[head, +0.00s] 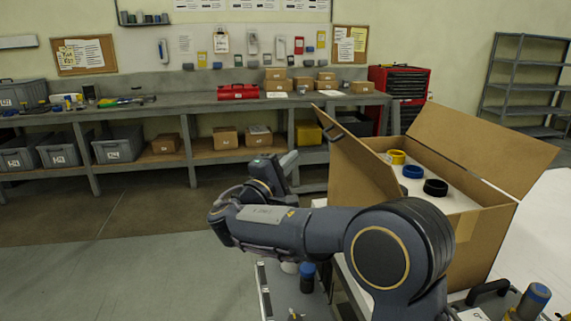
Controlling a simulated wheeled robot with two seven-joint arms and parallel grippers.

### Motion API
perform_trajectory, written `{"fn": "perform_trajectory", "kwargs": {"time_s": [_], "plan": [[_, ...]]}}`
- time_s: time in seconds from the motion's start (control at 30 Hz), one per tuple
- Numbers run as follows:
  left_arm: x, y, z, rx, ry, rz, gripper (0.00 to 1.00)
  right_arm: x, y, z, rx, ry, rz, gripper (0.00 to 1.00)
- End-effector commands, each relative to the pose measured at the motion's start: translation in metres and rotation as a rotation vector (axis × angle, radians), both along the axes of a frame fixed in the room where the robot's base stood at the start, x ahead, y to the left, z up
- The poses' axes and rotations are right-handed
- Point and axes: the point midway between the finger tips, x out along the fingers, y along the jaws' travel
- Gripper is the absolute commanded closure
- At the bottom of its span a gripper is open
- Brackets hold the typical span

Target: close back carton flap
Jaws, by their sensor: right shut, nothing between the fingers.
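An open cardboard carton (484,233) stands on the right. Its large far flap (482,150) stands up and leans outward. Another flap (357,155) stands up on its left side. Inside, a yellow ring (396,157), a blue ring (412,171) and a black ring (435,187) sit on a white surface. My right arm reaches across the front of the carton to the left. My right gripper (291,160) is left of the carton, apart from the flaps, shut and empty. My left gripper is out of view.
A long workbench (190,107) with bins and small boxes runs along the back wall. A red tool cabinet (412,85) and grey shelf rack (525,87) stand behind the carton. A blue-capped bottle (307,277) is below my arm. The floor at left is clear.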

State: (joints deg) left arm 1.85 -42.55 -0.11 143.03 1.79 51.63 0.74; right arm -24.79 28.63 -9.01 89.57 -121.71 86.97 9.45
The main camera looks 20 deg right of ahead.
Motion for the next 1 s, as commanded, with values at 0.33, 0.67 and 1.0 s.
{"fn": "perform_trajectory", "kwargs": {"time_s": [0.33, 0.67, 1.0], "plan": [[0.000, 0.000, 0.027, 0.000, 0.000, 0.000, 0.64, 0.019, -0.059, 0.020, 0.001, 0.002, -0.003, 1.00], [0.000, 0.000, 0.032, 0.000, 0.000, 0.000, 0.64, 0.015, -0.076, 0.024, 0.001, 0.002, 0.000, 1.00], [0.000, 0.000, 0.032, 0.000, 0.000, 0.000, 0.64, 0.014, -0.076, 0.024, 0.005, -0.001, 0.000, 1.00]]}}
